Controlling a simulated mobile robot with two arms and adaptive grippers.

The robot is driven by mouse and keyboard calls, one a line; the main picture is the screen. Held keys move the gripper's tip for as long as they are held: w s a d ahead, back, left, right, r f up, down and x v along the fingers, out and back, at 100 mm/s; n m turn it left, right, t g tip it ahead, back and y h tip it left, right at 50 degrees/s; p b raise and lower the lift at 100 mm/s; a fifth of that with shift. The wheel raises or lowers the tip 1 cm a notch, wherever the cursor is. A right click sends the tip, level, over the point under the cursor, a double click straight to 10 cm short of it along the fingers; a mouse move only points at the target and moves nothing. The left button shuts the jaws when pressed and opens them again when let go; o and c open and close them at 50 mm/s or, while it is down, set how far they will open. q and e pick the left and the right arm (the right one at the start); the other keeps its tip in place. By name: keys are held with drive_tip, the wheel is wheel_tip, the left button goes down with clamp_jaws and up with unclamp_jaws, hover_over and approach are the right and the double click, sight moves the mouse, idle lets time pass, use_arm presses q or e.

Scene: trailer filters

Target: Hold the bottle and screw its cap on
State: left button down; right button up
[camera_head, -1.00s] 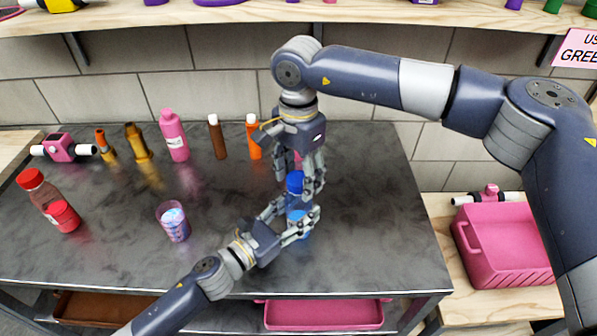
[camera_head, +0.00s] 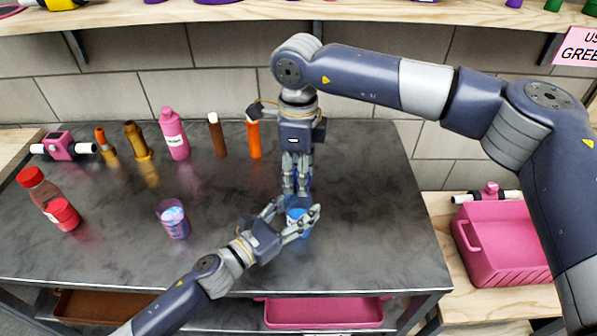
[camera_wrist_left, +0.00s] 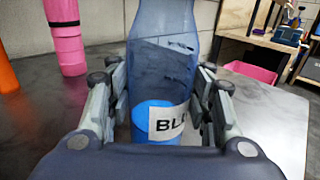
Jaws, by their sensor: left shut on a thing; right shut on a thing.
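A translucent blue bottle (camera_wrist_left: 160,75) with a white label stands upright between the fingers of my left gripper (camera_wrist_left: 160,110), which is shut on it; bright blue fills its lower part. In the head view the bottle (camera_head: 297,216) is mostly covered by my left gripper (camera_head: 295,222). My right gripper (camera_head: 297,188) points straight down just above and is shut on the blue cap (camera_head: 297,178), of which only a sliver shows between the fingers. The bottle's top is out of the left wrist view, so I cannot tell how the cap sits on it.
Several bottles, including a pink one (camera_head: 174,135) and an orange one (camera_head: 253,140), stand along the back of the dark table (camera_head: 110,225). A pink bin (camera_head: 505,245) stands at right.

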drive_tip(key=m, duration=1)
drive_tip(key=o, duration=1.2)
drive_tip(key=shift+r, duration=2.25)
drive_tip(key=shift+c, duration=0.4)
